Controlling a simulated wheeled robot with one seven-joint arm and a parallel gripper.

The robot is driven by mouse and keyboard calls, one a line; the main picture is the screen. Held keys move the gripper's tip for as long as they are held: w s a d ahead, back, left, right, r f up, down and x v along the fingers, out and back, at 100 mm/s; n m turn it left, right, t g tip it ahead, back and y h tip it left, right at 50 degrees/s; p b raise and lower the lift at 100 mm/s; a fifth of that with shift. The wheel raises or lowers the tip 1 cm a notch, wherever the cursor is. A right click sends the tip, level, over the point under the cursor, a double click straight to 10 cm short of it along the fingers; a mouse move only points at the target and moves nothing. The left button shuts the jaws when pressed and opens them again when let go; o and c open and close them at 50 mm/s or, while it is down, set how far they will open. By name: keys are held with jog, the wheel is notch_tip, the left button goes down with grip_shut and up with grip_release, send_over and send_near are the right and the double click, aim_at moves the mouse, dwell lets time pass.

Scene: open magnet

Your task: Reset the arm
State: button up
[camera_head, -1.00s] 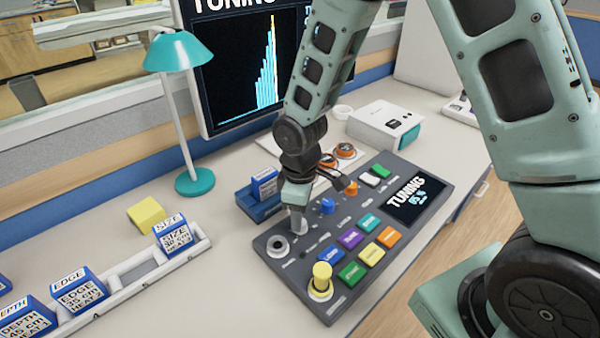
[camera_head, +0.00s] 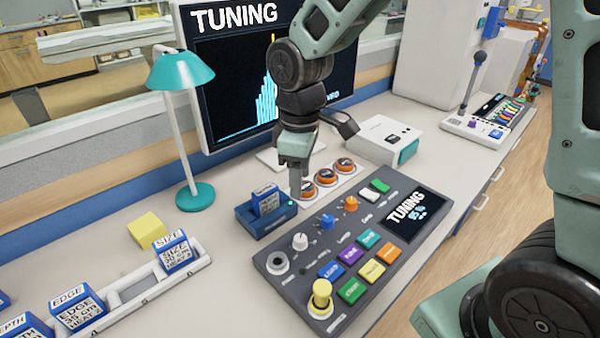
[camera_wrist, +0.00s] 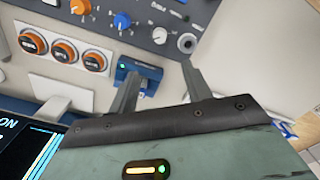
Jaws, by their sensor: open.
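My gripper (camera_head: 297,178) hangs from my arm above the desk, behind the dark control panel (camera_head: 268,263) and close to the blue holder (camera_head: 250,223). In the wrist view, its two fingers (camera_wrist: 160,85) are apart with nothing between them. The control panel has knobs, coloured buttons, a yellow plunger-like knob (camera_head: 321,295) and a small screen reading TUNING. A blue block sits in the holder. In the wrist view, the holder (camera_wrist: 140,75) with a green light appears between and beyond the fingers.
A teal lamp (camera_head: 181,70) and a large TUNING monitor (camera_head: 212,85) stand at the back. Orange round knobs (camera_head: 327,177) are just right of the gripper. A white rack (camera_head: 145,296) with labelled blue blocks and a yellow block (camera_head: 147,228) lie left. A white box (camera_head: 375,140) stands behind.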

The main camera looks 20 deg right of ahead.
jog(key=shift+s, duration=0.1)
jog(key=s+a+r+m, duration=0.1)
jog(key=s+a, duration=0.2)
jog(key=s, duration=0.7)
jog(key=s+a+r+m, duration=0.1)
jog(key=s+a, duration=0.2)
jog(key=s, duration=0.6)
jog(key=shift+s+m+y, duration=0.3)
jog(key=shift+s+m, duration=0.1)
jog(key=shift+a, duration=0.15)
dwell(1.4)
